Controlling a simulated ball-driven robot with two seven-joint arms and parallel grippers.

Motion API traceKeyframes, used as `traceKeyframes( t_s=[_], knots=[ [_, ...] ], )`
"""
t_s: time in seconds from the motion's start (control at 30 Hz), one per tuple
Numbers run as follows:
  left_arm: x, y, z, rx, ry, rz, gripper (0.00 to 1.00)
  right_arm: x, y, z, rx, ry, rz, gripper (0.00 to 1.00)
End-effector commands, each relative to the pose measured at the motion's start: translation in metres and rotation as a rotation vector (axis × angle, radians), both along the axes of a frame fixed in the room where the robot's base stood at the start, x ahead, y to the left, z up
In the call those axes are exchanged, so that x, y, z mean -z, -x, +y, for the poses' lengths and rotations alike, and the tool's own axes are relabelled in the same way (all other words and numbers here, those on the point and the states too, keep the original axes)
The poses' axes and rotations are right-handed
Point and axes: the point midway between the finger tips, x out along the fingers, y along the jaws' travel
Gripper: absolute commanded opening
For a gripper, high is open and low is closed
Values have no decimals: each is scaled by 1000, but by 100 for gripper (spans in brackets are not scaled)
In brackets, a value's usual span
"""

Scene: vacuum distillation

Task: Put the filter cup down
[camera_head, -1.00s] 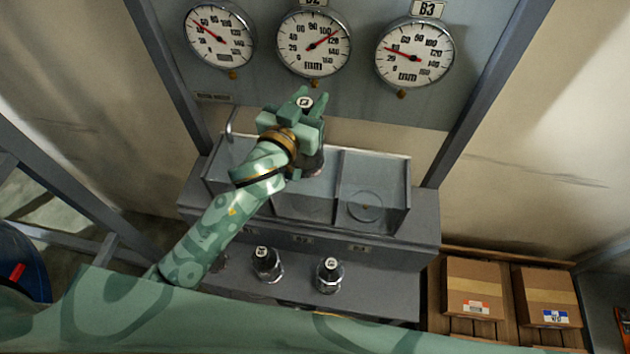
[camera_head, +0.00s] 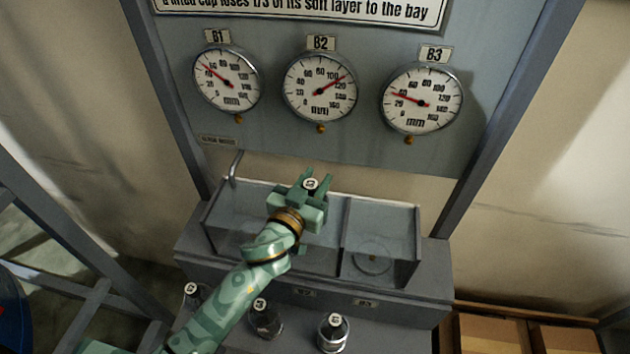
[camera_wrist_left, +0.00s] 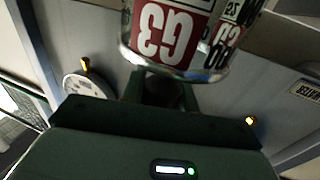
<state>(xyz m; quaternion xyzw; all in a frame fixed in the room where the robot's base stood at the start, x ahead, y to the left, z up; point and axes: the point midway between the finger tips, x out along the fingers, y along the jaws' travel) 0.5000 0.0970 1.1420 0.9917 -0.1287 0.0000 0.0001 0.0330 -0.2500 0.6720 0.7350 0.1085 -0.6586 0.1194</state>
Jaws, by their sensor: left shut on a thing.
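In the head view the gripper is in front of the gauge panel, over the middle part of the grey bay tray (camera_head: 412,222). The gripper hides the cup's lower part, so I cannot tell whether it touches the bay floor. My right gripper is not in view.
The tray's right bay (camera_head: 374,258) is empty, with a round seat. Several cups stand on the lower shelf in front, including ones at the left (camera_head: 190,292), middle (camera_head: 262,318) and right (camera_head: 333,333). Gauges (camera_head: 320,88) hang behind. Cardboard boxes (camera_head: 490,333) are at lower right.

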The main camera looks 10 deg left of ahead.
Motion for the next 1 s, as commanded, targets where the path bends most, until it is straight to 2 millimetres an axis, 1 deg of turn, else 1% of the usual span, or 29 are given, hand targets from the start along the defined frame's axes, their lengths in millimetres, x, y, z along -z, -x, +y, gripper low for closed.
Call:
traceKeyframes(
  t_s=[0.3,0.43,0.47,0.5,0.53,0.83,0.97,1.0],
  knots=[
    [12,0,0,-1,0,2,0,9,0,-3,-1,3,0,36],
    [14,1,0,-1,-2,6,0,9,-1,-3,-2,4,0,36],
    [16,1,0,-1,-3,8,35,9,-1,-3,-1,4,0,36],
    [16,1,0,-1,-4,9,46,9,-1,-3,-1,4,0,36],
    [16,1,1,-1,-5,10,51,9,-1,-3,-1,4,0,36],
    [11,0,0,-1,-2,4,51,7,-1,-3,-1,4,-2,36],
    [-7,0,0,0,-3,0,51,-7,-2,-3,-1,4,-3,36],
    [0,10,2,0,-1,5,51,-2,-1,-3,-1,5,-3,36]
  ],
)
